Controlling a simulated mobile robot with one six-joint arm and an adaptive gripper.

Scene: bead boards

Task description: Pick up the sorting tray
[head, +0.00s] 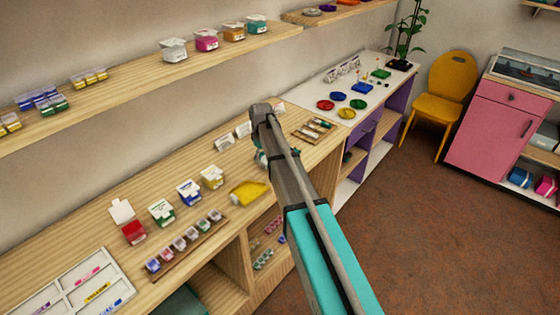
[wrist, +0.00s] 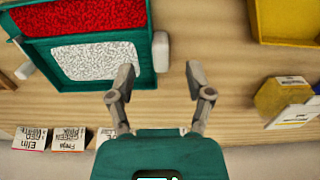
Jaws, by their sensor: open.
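The sorting tray (wrist: 151,85) is teal, with red beads in one compartment and white beads in another. It sits on the wooden counter at the upper left of the wrist view, partly cut off by the frame edge. A pale handle (wrist: 162,50) sticks out from its right side. My gripper (wrist: 160,82) is open and empty. The handle lies just beyond the fingertips, between their lines. In the head view my arm hides most of this spot; small teal parts show beside it, and I cannot tell whether they are tray or gripper.
A yellow tray (wrist: 262,38) and a yellow labelled box (wrist: 283,98) lie to the right in the wrist view. Name cards (wrist: 68,139) stand at lower left, near the wall. Several small bead boxes (head: 189,192) line the counter. A shelf (head: 130,75) runs above it.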

